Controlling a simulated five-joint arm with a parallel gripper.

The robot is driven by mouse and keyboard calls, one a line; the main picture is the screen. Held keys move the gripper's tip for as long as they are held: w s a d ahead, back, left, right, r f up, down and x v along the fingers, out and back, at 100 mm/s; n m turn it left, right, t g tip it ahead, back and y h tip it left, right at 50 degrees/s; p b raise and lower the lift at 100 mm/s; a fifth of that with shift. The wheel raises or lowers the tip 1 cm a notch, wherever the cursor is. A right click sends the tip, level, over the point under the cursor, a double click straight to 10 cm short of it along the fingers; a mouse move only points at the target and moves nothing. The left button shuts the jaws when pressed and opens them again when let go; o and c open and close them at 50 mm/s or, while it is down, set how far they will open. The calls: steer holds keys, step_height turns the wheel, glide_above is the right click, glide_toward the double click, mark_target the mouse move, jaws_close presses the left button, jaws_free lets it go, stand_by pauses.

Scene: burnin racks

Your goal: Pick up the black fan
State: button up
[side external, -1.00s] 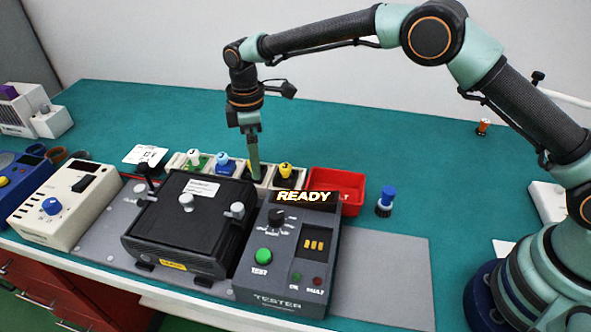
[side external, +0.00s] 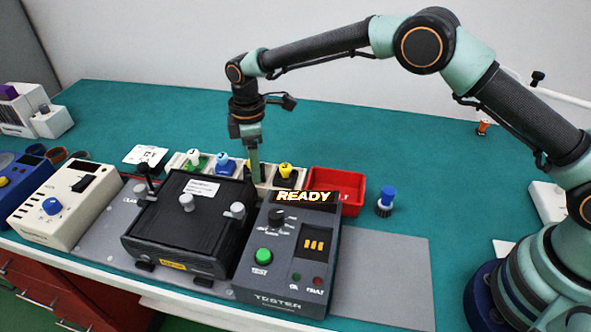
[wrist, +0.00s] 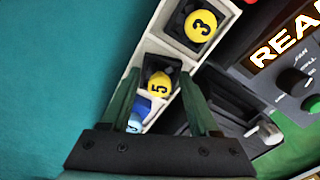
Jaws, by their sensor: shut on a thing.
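My gripper (side external: 256,180) points down into the rack in the side external view. In the wrist view its two green fingers (wrist: 160,92) stand on either side of a black fan with a yellow cap marked 5 (wrist: 158,85). It is shut on this fan, which sits in its compartment of the white rack. In the side external view the fan is mostly hidden by the fingers. Another black thing with a yellow cap marked 3 (wrist: 200,26) sits in the neighbouring compartment; it also shows in the side external view (side external: 285,174).
A blue-capped item (side external: 225,166) and a green-and-white one (side external: 195,161) fill other rack compartments. A red bin (side external: 338,185) is right of the rack. A tester (side external: 285,255) reading READY and a black box (side external: 185,230) stand in front. Green table is clear behind.

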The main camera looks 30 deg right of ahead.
steer(key=shift+r, duration=0.1)
steer(key=shift+r, duration=9.75)
steer(key=s+f+m, duration=0.1)
steer(key=s+f, duration=0.3)
steer(key=s, duration=0.3)
steer(key=s+f+m, duration=0.1)
steer(key=s+f, duration=0.3)
steer(key=s, duration=0.4)
steer(key=s+f+m, duration=0.2)
steer(key=s+f, duration=0.2)
steer(key=s, duration=0.4)
steer(key=shift+d, duration=0.1)
steer(key=shift+f, duration=2.3)
steer(key=shift+f, duration=0.5)
